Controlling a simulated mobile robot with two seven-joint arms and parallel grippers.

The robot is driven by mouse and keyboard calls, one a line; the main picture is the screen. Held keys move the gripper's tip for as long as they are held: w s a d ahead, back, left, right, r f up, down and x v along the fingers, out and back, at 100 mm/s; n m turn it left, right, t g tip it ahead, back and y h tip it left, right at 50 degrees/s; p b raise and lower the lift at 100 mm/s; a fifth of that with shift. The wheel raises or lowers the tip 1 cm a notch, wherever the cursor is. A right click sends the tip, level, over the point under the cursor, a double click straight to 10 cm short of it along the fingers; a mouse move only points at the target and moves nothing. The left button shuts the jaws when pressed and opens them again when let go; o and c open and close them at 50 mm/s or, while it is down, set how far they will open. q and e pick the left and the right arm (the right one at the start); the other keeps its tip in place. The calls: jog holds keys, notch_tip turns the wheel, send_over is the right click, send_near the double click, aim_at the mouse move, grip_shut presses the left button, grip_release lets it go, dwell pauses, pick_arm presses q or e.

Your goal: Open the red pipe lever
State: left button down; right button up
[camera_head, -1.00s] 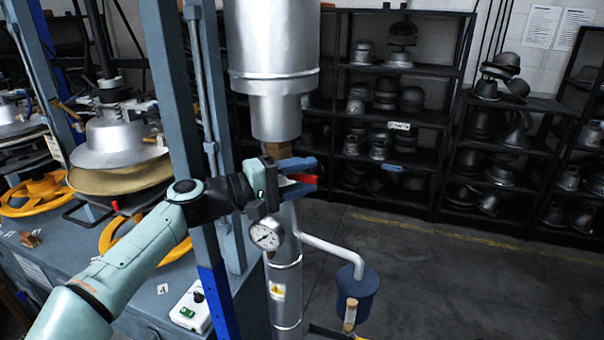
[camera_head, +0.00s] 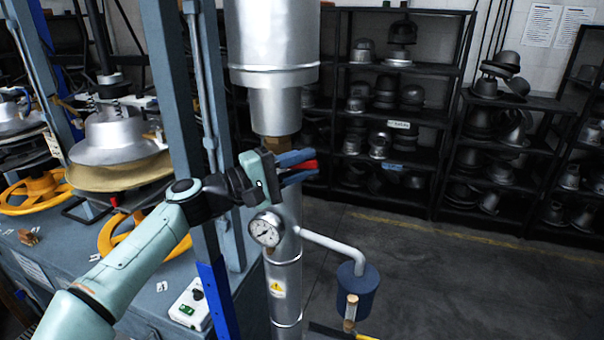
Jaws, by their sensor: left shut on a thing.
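The red pipe lever (camera_head: 302,167) shows as a short red piece between the blue fingers of my left gripper (camera_head: 298,167), in front of the vertical silver pipe (camera_head: 285,255). My left gripper is shut on the lever and hides most of it. The lever's joint with the pipe is hidden behind the gripper. A brass-coloured fitting (camera_head: 280,143) sits just above, under the wide silver cylinder (camera_head: 272,50). My right gripper is not in view.
A round pressure gauge (camera_head: 266,229) sits on the pipe just below my gripper. A blue post (camera_head: 217,298) and grey press columns stand left of it. A white side pipe leads to a blue canister (camera_head: 357,288). Shelves of hat moulds (camera_head: 390,110) stand behind; floor at right is clear.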

pick_arm(q)
jog(key=n+t+b, duration=0.1)
jog(key=r+n+t+h+b, duration=0.1)
jog(key=shift+w+a+r+n, duration=0.15)
jog(key=shift+a+r+n, duration=0.15)
jog(key=shift+a+n, duration=0.1)
jog(key=shift+w+a+r+n+t+h+b, duration=0.1)
jog(key=shift+a+r+n+t+h+b, duration=0.15)
jog(key=shift+r+n+t+b, duration=0.3)
jog(key=shift+w+a+r+n+t+h+b, duration=0.1)
jog(key=shift+r+n+t+h+b, duration=0.15)
jog(key=shift+n, duration=0.4)
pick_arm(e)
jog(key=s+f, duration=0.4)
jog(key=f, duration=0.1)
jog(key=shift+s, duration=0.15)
pick_arm(q)
jog(key=shift+r, duration=0.1)
jog(key=c, duration=1)
grip_release()
jog(key=shift+c, duration=0.2)
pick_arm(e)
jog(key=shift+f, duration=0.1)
